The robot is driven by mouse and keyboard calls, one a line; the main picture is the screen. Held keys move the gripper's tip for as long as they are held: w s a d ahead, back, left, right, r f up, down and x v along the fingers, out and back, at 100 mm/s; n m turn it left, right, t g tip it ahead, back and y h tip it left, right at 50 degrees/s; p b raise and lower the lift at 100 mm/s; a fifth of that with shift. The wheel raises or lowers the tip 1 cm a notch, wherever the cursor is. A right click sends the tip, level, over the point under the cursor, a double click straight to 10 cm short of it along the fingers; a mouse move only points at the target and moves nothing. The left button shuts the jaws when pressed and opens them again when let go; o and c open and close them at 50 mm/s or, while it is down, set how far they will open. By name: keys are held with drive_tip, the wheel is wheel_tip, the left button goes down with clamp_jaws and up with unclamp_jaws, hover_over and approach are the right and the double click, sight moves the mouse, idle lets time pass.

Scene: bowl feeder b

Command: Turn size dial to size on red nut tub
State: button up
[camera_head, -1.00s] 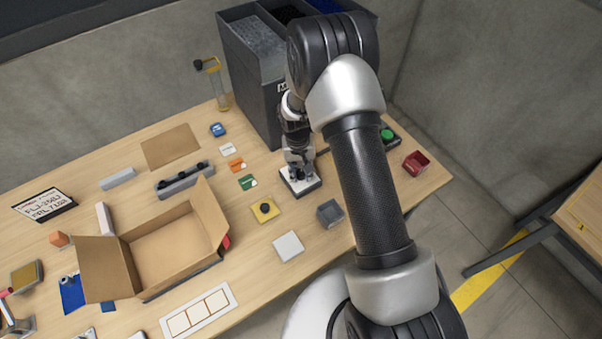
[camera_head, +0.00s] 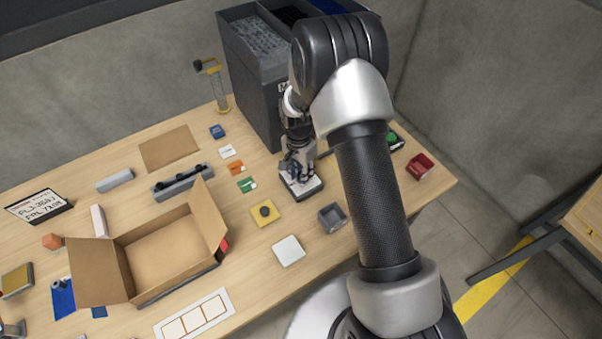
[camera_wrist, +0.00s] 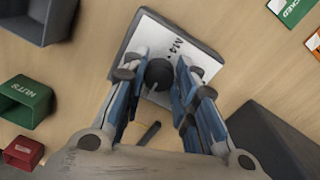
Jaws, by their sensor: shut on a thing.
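The size dial is a dark round knob (camera_wrist: 158,73) on a white-topped plate (camera_wrist: 185,62) with a grey edge; "M4" is printed on the plate. My gripper (camera_wrist: 158,76) is shut on the knob, one finger on each side. In the head view my gripper (camera_head: 298,168) points down onto the dial plate (camera_head: 302,187), and the knob is hidden there. The red nut tub (camera_head: 419,167) stands near the right end of the bench. It also shows in the wrist view (camera_wrist: 22,152), its lettering too small to read surely.
A green tub marked "NUTS" (camera_wrist: 25,100) stands beside the red one. A grey tub (camera_head: 332,218) is right of the dial. A dark feeder cabinet (camera_head: 255,100) stands behind. A yellow plate with a black knob (camera_head: 264,213) and an open cardboard box (camera_head: 160,250) lie left.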

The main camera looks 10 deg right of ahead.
sight(299, 174)
drive_tip(key=shift+m, duration=0.3)
idle(0.4)
drive_tip(key=o, duration=1)
drive_tip(key=shift+o, duration=0.2)
wheel_tip(299, 174, up, 12)
drive_tip(key=shift+w+a, duration=0.15)
drive_tip(key=shift+w, duration=0.1)
drive_tip(key=shift+r, duration=0.1)
